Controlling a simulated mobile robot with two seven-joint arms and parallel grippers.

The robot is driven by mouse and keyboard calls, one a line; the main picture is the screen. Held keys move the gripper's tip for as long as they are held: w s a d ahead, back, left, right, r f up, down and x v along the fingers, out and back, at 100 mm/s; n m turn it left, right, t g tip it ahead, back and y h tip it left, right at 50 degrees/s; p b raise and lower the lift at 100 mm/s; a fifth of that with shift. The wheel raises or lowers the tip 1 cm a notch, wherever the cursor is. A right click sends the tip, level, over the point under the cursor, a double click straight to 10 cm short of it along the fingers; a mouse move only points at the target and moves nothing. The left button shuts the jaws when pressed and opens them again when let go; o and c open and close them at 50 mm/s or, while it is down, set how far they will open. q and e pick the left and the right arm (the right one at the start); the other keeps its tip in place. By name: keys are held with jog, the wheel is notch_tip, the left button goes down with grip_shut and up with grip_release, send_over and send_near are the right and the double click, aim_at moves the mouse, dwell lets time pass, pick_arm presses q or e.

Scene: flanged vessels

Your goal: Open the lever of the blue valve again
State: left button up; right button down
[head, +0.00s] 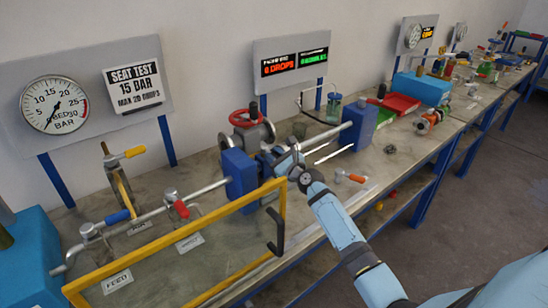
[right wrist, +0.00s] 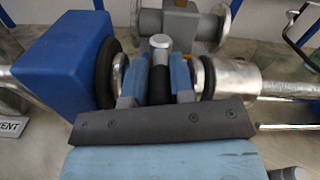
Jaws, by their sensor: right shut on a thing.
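The valve with dark blue parts (head: 265,160) sits in the pipe line on the bench, between the big blue clamp block and the pipe to its right. My right gripper (head: 288,160) is at this valve, reaching in from the front right. In the right wrist view my right gripper (right wrist: 160,85) has its two blue fingers closed on either side of a dark lever (right wrist: 158,88) with a grey rounded end. Flanges show left and right of the fingers. Most of the valve body is hidden behind my gripper. My left gripper is not in view.
A blue clamp block (head: 238,172) stands left of the valve, another (head: 361,126) to the right. A yellow frame bar (head: 180,240) crosses in front. A flanged vessel with a red handwheel (head: 247,120) stands behind. A feed valve with a blue handle (head: 117,216) is at the left.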

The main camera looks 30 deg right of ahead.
jog(key=n+y+b, duration=0.1)
jog(key=b, duration=0.1)
jog(key=d+n+g+y+b, duration=0.1)
jog(key=y+b, duration=0.1)
jog(key=b, duration=0.1)
jog(key=n+y+b, duration=0.1)
jog(key=y+b, duration=0.1)
jog(key=b, duration=0.1)
jog(key=shift+w+d+f+n, duration=0.25)
jog(key=shift+d+f+n, duration=0.05)
jog(key=shift+d+f, duration=0.1)
jog(key=y+b, duration=0.1)
jog(key=n+g+y+b, duration=0.2)
jog(key=shift+w+d+r+y, duration=0.25)
jog(key=shift+d+y, duration=0.15)
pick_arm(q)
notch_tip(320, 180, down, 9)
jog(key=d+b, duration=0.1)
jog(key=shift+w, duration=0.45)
pick_arm(e)
jog(key=n+g+y, duration=0.2)
jog(key=d+n+g+y, duration=0.1)
jog(key=shift+w+r, duration=0.15)
jog(key=shift+w, duration=0.2)
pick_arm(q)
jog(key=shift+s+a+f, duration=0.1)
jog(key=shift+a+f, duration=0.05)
